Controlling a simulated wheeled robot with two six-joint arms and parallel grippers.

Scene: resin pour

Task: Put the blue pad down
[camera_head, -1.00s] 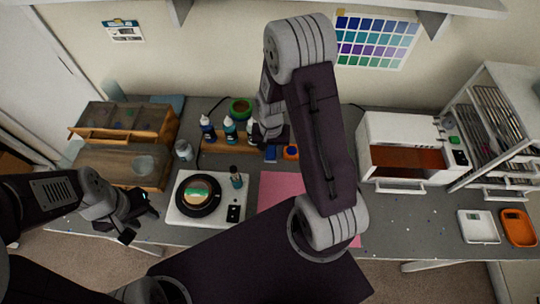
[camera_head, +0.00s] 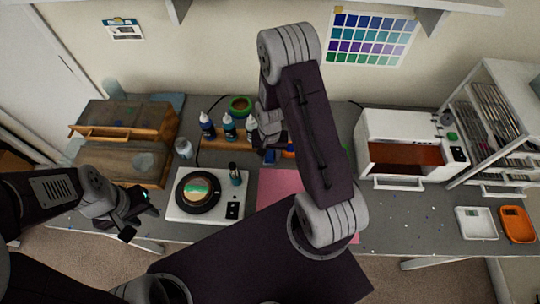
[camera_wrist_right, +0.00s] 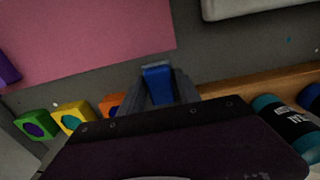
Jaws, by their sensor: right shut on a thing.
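The blue pad (camera_wrist_right: 158,85) is a small block between the two fingers of my right gripper (camera_wrist_right: 160,80) in the right wrist view. The gripper is shut on it. In the head view the blue pad (camera_head: 270,156) shows just below my right gripper (camera_head: 269,147), in front of the bottles and near the pink mat (camera_head: 272,188). I cannot tell whether the pad touches the table. My left gripper (camera_head: 142,212) hangs at the lower left by the table's front edge, apart from the pads; its finger gap is unclear.
Orange (camera_wrist_right: 111,103), yellow (camera_wrist_right: 74,116) and green (camera_wrist_right: 37,124) pads stand in a row beside the blue one. Bottles (camera_head: 229,128) stand behind on a wooden strip. A white turntable base (camera_head: 238,190) is to the left, a white oven-like box (camera_head: 380,128) to the right.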

